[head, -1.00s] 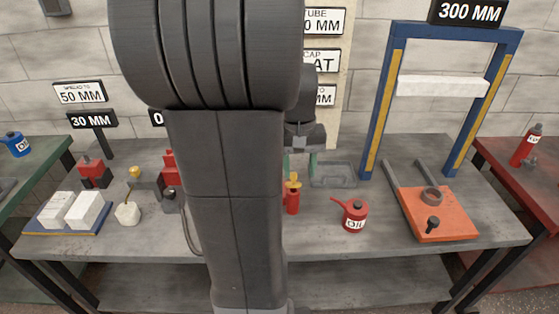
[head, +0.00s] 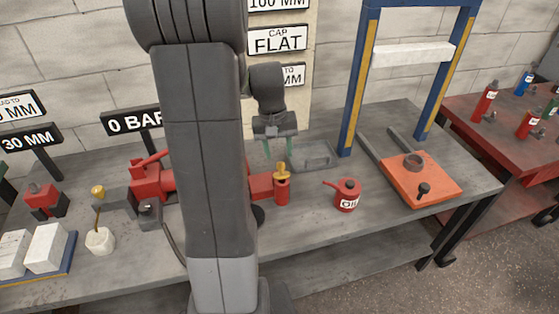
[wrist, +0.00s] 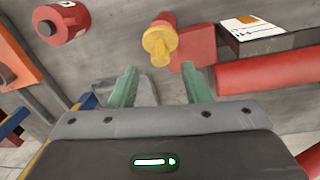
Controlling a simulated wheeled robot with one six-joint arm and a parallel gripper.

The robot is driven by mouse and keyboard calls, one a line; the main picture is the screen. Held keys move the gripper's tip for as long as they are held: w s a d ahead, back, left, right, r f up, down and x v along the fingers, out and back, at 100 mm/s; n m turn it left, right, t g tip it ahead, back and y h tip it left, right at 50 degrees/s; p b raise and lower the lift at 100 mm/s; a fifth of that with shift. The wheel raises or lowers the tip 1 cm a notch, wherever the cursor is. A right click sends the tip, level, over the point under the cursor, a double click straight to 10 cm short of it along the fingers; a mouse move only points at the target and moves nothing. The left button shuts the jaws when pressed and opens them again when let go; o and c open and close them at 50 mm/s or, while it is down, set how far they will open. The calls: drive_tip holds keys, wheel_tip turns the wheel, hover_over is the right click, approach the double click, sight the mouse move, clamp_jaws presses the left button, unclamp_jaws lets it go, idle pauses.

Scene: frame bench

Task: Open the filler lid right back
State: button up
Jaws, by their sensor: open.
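The filler lid is most likely the yellow cap (head: 281,170) on top of a short red upright filler (head: 282,188) on the bench. In the wrist view the yellow cap (wrist: 158,42) sits on the red filler, beyond my fingertips and roughly between them. The cap looks closed over the filler. My gripper (head: 281,150) is above and behind the filler in the head view, its green fingers apart and empty. The wrist view shows both green fingers of my gripper (wrist: 160,85) spread, with nothing between them. My arm hides part of the red body behind.
A red oil can (head: 347,195) stands right of the filler. An orange plate (head: 425,183) lies under the blue frame (head: 358,85). A grey tray (head: 315,157) is behind. Red machine parts (head: 150,180) lie left of my arm. Grey bench (head: 310,215) is clear in front.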

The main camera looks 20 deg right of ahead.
sight(280, 163)
drive_tip(key=shift+d+f, duration=0.2)
drive_tip(key=shift+f, duration=1.9)
drive_tip(key=shift+c, duration=0.4)
clamp_jaws()
drive_tip(key=shift+r+p, duration=0.1)
drive_tip(key=shift+p, duration=0.2)
